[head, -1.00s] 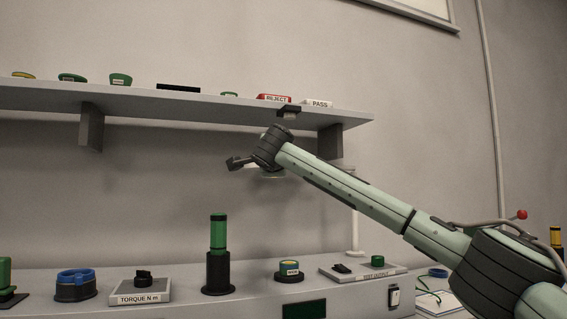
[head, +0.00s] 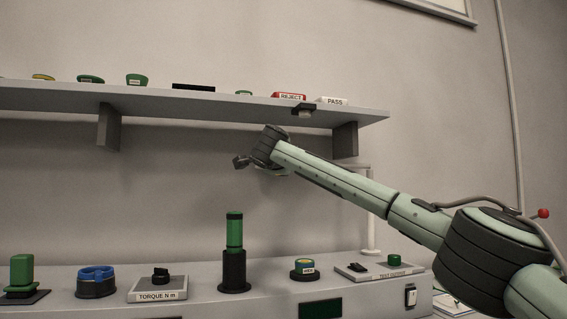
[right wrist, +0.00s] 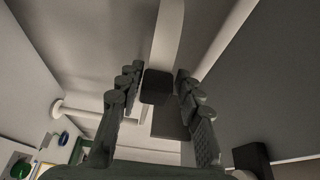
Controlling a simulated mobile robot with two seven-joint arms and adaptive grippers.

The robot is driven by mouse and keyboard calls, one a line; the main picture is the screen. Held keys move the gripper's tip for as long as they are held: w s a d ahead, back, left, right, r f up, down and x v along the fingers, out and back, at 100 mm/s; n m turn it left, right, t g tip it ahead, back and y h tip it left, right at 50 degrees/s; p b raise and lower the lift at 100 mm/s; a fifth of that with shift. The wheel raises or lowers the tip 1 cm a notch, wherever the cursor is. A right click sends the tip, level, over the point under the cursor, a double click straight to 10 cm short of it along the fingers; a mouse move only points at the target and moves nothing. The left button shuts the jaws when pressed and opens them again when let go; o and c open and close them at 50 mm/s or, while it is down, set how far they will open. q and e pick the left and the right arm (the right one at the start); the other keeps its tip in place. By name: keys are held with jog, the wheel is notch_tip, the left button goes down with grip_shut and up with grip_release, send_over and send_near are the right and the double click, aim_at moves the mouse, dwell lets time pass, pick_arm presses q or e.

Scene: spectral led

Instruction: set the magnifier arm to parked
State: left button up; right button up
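The magnifier arm shows in the head view as a white upright post (head: 371,215) at the right of the bench, with a thin horizontal arm reaching left behind my right arm. Its lens end is mostly hidden behind my right gripper (head: 243,162), which is below the shelf. In the right wrist view the fingers of the right gripper (right wrist: 158,98) are spread apart. A dark block (right wrist: 157,87) with a pale strip behind it shows between them; I cannot tell whether it touches either finger. My left gripper is not in view.
The shelf (head: 200,103) with REJECT (head: 288,96) and PASS (head: 334,101) signs runs above the gripper. On the bench below stand a green cylinder on a dark stand (head: 234,255), a torque knob box (head: 158,288), a blue ring (head: 96,282) and a test output panel (head: 382,271).

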jog(key=shift+o, duration=0.7)
jog(key=shift+f, duration=0.1)
jog(key=shift+s, duration=0.2)
jog(key=s+a, duration=0.1)
jog(key=s, duration=1)
jog(key=shift+s, duration=0.35)
jog(key=shift+a, duration=0.1)
jog(key=shift+f, duration=0.1)
